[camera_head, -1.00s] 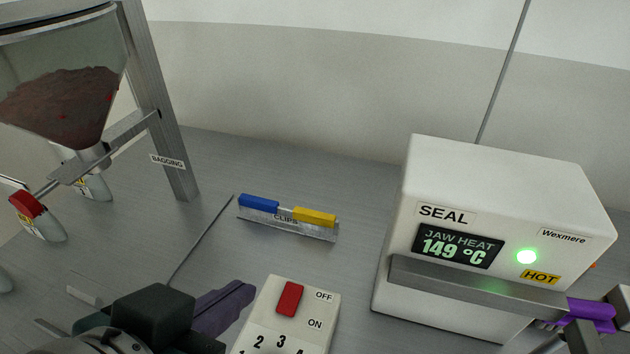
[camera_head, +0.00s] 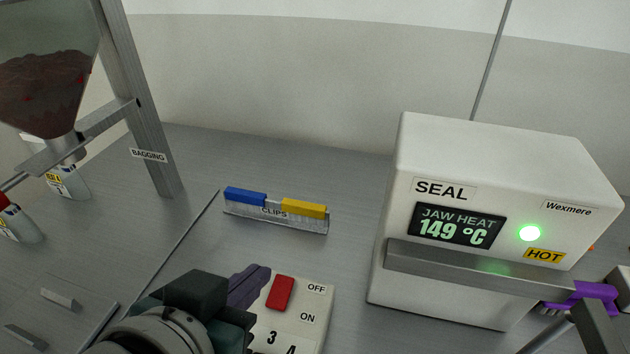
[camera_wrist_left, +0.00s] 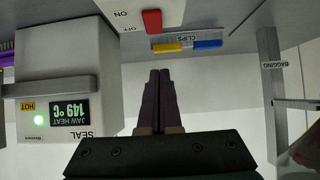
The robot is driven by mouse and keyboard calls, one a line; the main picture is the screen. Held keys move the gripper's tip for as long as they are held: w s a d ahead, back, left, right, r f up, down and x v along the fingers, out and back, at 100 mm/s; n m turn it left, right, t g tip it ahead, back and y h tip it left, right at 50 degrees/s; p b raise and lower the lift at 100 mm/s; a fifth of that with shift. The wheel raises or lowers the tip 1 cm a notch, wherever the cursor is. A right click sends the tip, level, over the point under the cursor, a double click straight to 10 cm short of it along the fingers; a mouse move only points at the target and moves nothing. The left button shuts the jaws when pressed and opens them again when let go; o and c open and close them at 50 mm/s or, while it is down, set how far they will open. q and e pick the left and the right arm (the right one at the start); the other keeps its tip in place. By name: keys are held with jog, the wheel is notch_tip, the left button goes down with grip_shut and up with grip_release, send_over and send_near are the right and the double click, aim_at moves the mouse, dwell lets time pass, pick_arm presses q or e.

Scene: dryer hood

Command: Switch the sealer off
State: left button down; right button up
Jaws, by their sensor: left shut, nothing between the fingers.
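The sealer (camera_head: 400,285) is a white box at the right, marked SEAL. Its display (camera_head: 457,227) reads 149 °C and its green lamp (camera_head: 529,233) is lit. A red rocker switch (camera_head: 280,293) sits on a white panel (camera_head: 312,300) labelled OFF at the far end and ON nearer; which side is pressed I cannot tell. The switch also shows in the left wrist view (camera_wrist_left: 152,21). My left gripper (camera_head: 258,275) is shut and empty, fingertips just left of the switch; contact is unclear.
A clip holder (camera_head: 275,223) with blue and yellow clips stands behind the panel. A metal bar (camera_head: 470,268) crosses the sealer's front, beside a HOT label. The BAGGING frame with a hopper (camera_head: 45,90) stands at the left. Bare bench lies between clips and sealer.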

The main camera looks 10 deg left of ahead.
pick_arm(q)
send_over(276, 290)
jog(key=f, duration=0.2)
jog(key=f+b, duration=0.1)
jog(key=shift+s+f, duration=0.25)
jog(key=shift+f, duration=0.05)
notch_tip(276, 290, down, 2)
jog(key=shift+w+f+b, duration=0.1)
jog(key=shift+f+b, duration=0.05)
jog(key=shift+b, duration=0.15)
jog(key=shift+w+f, duration=0.1)
jog(key=shift+f, duration=0.35)
jog(key=shift+w+r+g+p, duration=0.1)
jog(key=shift+w+g+p, duration=0.25)
jog(key=shift+p, duration=0.4)
jog(key=shift+s+f, duration=0.1)
jog(key=shift+f, duration=0.3)
jog(key=shift+s, duration=0.2)
